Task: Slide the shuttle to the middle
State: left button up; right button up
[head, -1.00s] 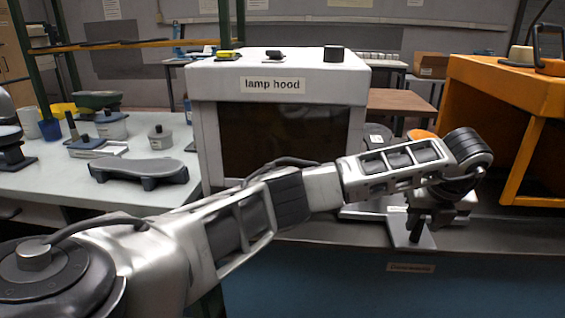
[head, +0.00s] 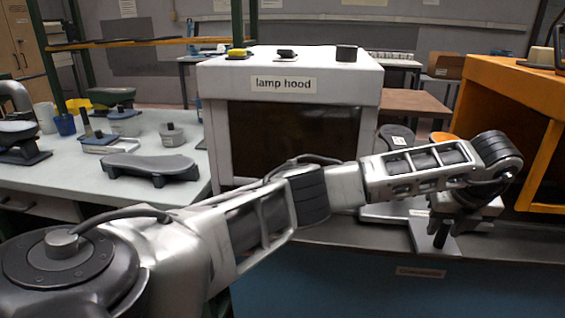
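The shuttle appears to be the low pale metal carriage (head: 378,212) on the dark bench, right of the lamp hood. A flat grey plate (head: 424,240) with a dark upright post sticks out at its front. A dark grey pad and an orange round piece (head: 443,137) show behind my forearm and seem to ride on it. My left gripper (head: 438,212) is down at the front plate by the post. Its fingers are small and dark against the post, so whether they are closed on it is unclear. My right gripper is out of view.
The white lamp hood (head: 290,66) stands left of the carriage, and an orange housing (head: 512,82) stands on the right. The left table (head: 80,190) holds a dark footed block (head: 150,167) and several tools. My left arm crosses in front of the hood.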

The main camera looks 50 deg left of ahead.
pick_arm(q)
jog(key=p+v, duration=0.4)
jog(key=v, duration=0.3)
jog(key=shift+r, duration=0.3)
jog(key=shift+d, duration=0.15)
